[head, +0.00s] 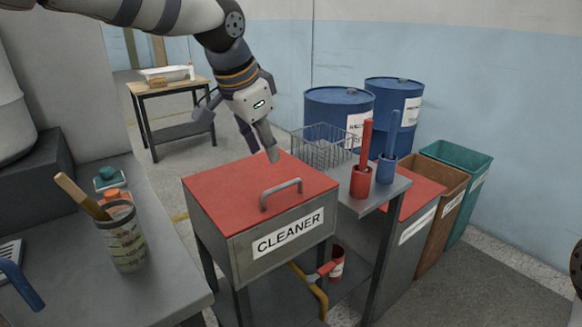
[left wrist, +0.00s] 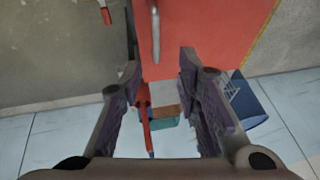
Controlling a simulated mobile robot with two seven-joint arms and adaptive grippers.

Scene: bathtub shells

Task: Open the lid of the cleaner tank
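The cleaner tank (head: 240,262) is a grey metal box on legs with a white CLEANER label. Its red lid (head: 222,188) lies flat and shut on top. A grey bar handle (head: 281,192) stands on the lid near its front edge. My left gripper (head: 262,152) is over the back part of the lid, behind the handle, pointing down. In the left wrist view its two fingers (left wrist: 160,65) are spread with nothing held. The handle (left wrist: 155,30) shows there ahead of the fingertips, with the red lid (left wrist: 198,25) around it. My right gripper is not in view.
A side shelf (head: 385,190) right of the tank holds a wire basket (head: 322,148) and red and blue brush holders. Blue drums (head: 325,105) and bins (head: 440,185) stand behind and right. A counter (head: 165,265) with a brush jar is at left.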

